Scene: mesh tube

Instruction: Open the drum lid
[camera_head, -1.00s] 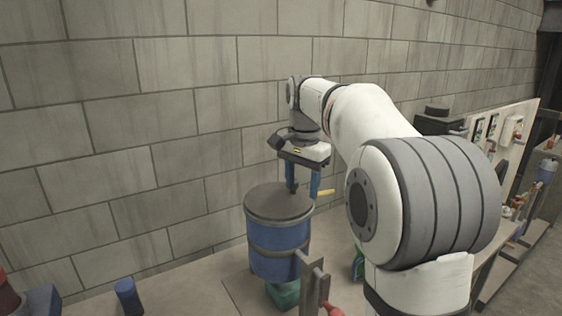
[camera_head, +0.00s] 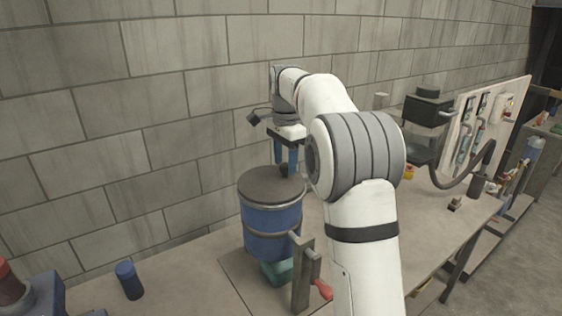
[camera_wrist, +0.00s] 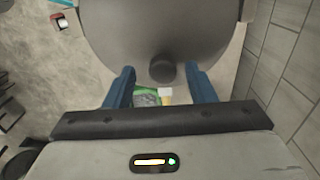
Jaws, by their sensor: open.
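The blue drum (camera_head: 268,228) stands on the bench with its dark grey lid (camera_head: 268,186) lying flat on top. The lid's dark round knob (camera_head: 284,170) is near the rim, below my gripper. My gripper (camera_head: 286,168) has two blue fingers pointing down at the lid's edge. In the wrist view my gripper (camera_wrist: 163,80) is open, with the knob (camera_wrist: 162,71) between the fingers and gaps on both sides. The lid (camera_wrist: 165,25) fills the top of that view. Whether the fingertips are level with the knob is hard to tell.
A post with a red-handled crank (camera_head: 310,270) stands in front of the drum. A dark machine (camera_head: 425,125) and a tool board (camera_head: 485,120) are at the right. A block wall (camera_head: 150,120) is close behind.

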